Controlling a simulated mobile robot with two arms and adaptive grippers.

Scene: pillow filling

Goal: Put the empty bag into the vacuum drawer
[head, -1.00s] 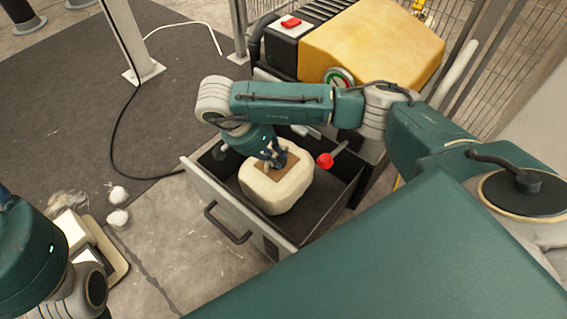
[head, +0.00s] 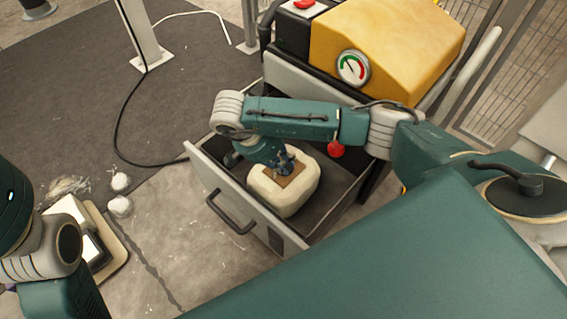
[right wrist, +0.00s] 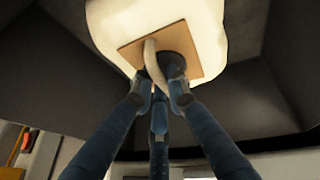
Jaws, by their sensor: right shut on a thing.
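The bag (head: 283,190) is a cream, rounded block with a brown square patch on top and a pale loop on the patch. It is inside the open drawer (head: 231,190), below rim level at least in part. I cannot tell whether it touches the drawer floor. My right gripper (head: 284,163) reaches down from above and is shut on the bag at the loop. In the right wrist view the fingers (right wrist: 160,80) meet at the loop over the brown patch (right wrist: 190,62). My left gripper is out of the picture; only left arm parts show.
A yellow-topped machine (head: 385,50) with a pressure gauge (head: 353,68) stands behind the drawer. A red knob (head: 336,149) shows beside my right arm. A cream tray-like object (head: 112,248) and white clumps (head: 120,207) lie on the floor at left. A black cable (head: 118,140) crosses the dark mat.

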